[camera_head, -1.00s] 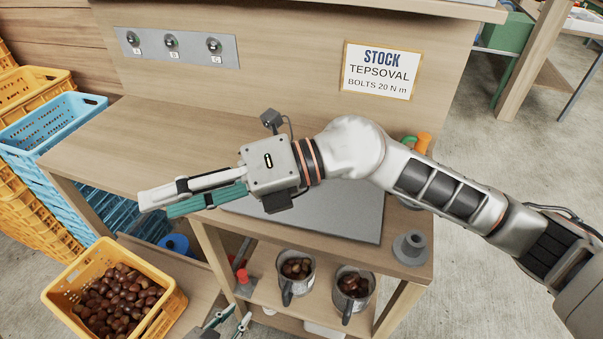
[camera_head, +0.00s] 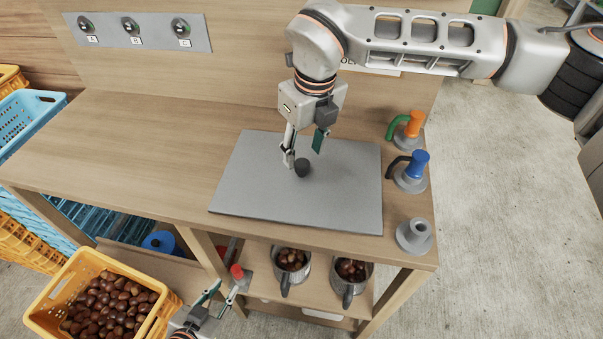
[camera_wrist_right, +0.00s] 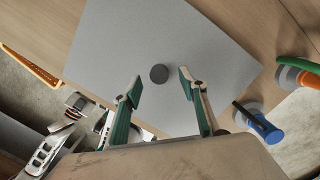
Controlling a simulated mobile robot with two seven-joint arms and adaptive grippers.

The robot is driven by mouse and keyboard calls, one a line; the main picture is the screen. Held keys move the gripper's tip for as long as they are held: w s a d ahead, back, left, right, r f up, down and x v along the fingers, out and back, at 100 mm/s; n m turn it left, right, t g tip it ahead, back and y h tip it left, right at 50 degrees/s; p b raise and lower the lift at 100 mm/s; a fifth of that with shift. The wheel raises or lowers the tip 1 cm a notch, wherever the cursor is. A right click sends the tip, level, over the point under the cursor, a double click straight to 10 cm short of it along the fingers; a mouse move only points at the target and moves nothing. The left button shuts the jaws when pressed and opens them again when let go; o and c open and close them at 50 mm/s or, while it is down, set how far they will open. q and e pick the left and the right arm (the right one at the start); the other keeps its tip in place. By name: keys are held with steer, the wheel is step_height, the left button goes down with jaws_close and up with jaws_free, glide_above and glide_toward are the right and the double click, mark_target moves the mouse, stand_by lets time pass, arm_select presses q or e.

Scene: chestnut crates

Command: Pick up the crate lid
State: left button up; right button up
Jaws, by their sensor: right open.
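The crate lid (camera_head: 255,185) is a flat grey plate lying on the wooden bench top. It has a short dark round knob (camera_head: 302,168) near its middle. In the right wrist view the lid (camera_wrist_right: 120,45) fills the centre, with the knob (camera_wrist_right: 159,73) between and just beyond the fingertips. My right gripper (camera_head: 304,155) points down over the lid, its two fingers apart on either side of the knob. It also shows open in the wrist view (camera_wrist_right: 160,86). My left gripper (camera_head: 222,290) is low at the bottom edge, fingers apart, beside the shelf and away from the lid.
Orange-handled (camera_head: 412,125), blue-handled (camera_head: 413,175) and grey (camera_head: 414,237) pieces stand along the bench's right edge. Two mugs of chestnuts (camera_head: 291,262) sit on the shelf below. A yellow crate of chestnuts (camera_head: 58,290) is at bottom left. The bench left of the lid is clear.

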mark_target(302, 162)
steer(key=shift+w+a+f, duration=0.1)
steer(key=shift+f, duration=1.05)
steer(key=shift+a+f, duration=0.1)
steer(key=shift+f, duration=1.05)
jaws_close()
steer(key=shift+r, duration=0.2)
